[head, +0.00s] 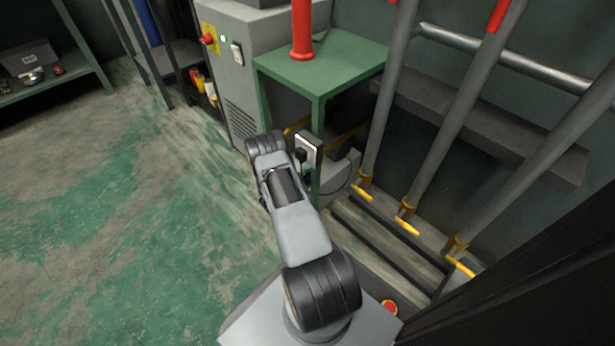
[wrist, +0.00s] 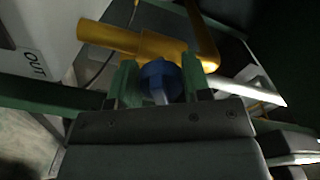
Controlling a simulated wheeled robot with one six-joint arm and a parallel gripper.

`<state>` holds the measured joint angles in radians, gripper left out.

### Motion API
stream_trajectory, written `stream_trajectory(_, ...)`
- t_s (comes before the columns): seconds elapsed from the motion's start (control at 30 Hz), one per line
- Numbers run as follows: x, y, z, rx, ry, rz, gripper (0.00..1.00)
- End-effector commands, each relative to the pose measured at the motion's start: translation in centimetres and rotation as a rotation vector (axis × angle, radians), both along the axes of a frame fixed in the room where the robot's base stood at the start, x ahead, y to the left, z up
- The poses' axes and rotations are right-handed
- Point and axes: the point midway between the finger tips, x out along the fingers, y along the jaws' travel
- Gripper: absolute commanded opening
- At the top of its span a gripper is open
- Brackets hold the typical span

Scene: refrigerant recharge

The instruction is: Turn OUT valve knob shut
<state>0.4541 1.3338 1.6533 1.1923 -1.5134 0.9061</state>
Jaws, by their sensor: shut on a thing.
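The OUT valve knob (wrist: 158,78) is blue and round in the wrist view, just in front of a yellow bar. My gripper (wrist: 160,86) has its two green fingers on either side of the knob and is shut on it. A white label reading OUT (wrist: 35,66) is on the pale surface at the left of the wrist view. In the head view my arm reaches toward the space under a green table, and the knob and fingertips are hidden there. The knob's turn angle cannot be told.
The green table (head: 330,66) carries a red cylinder (head: 302,30) and stands beside a grey cabinet (head: 238,75). Grey pipes with yellow valve handles (head: 406,226) stand to the right. A yellow bar (wrist: 150,42) runs close behind the knob. Floor at left is clear.

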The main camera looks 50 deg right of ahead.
Motion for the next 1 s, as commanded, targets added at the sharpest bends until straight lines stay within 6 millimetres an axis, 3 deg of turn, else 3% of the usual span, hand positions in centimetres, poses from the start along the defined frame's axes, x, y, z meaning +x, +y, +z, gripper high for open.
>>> stream_trajectory(0.27,0.0,0.03,-0.01,0.001,0.01,0.0,0.21)
stream_trajectory(0.3,-0.01,0.03,-0.02,0.001,0.01,0.0,0.48)
stream_trajectory(0.5,-0.01,0.01,-0.02,0.001,0.009,0.0,0.67)
stream_trajectory(1.0,-0.17,-0.03,-0.07,0.001,-0.012,-0.003,0.67)
